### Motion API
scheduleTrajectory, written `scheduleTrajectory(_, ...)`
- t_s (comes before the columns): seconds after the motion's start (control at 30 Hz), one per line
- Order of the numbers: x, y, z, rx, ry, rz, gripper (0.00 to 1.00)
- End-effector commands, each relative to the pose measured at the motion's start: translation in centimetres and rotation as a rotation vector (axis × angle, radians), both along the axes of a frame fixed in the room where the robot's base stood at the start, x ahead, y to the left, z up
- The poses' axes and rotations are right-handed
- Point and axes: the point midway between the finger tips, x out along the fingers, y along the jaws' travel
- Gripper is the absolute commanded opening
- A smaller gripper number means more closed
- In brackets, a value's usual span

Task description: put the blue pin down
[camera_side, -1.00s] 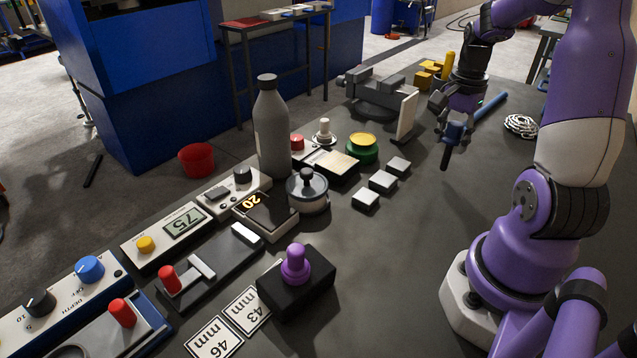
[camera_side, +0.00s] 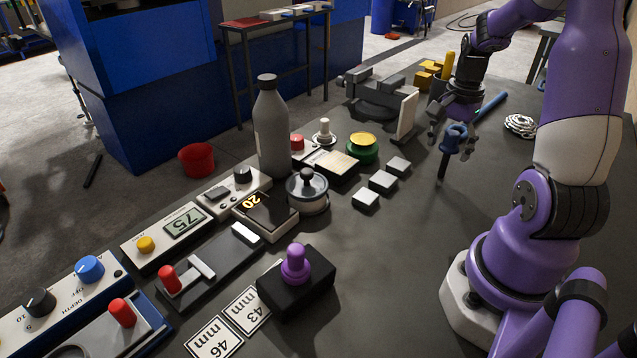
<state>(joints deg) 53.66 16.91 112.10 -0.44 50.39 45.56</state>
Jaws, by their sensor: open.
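The blue pin (camera_side: 453,140) has a blue head and a dark shank pointing down, leaning slightly. It is at the right side of the dark table, below my gripper (camera_side: 455,133). My gripper is open, its fingers spread on either side of the pin's head. I cannot tell whether a finger still touches the head, or whether the shank tip rests on the table.
A blue rod (camera_side: 492,105) lies behind my gripper, and a silver coiled chain (camera_side: 520,125) to its right. A grey vise (camera_side: 378,95) stands to the left. Three grey blocks (camera_side: 383,181) lie nearer. The table in front of the pin is clear.

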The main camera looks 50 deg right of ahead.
Motion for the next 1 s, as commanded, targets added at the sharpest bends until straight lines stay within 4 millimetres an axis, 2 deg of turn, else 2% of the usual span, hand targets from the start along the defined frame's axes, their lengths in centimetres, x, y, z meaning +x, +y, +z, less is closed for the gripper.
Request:
scheduleTrajectory(0.17,0.0,-0.1,2.5,-0.005,-0.003,0.000,0.78)
scheduleTrajectory(0.5,-0.1,0.0,10.0,-0.005,-0.003,0.000,0.78)
scheduleTrajectory(0.67,0.0,0.2,11.8,-0.006,-0.004,0.013,0.78)
scheduleTrajectory(0.77,1.3,2.4,12.6,-0.035,-0.026,0.147,0.78)
scheduleTrajectory(0.87,3.2,7.3,13.3,-0.106,-0.081,0.457,0.78)
scheduleTrajectory(0.9,3.8,9.8,13.4,-0.140,-0.108,0.615,0.78)
scheduleTrajectory(1.0,4.2,15.6,13.2,-0.234,-0.186,1.002,0.78)
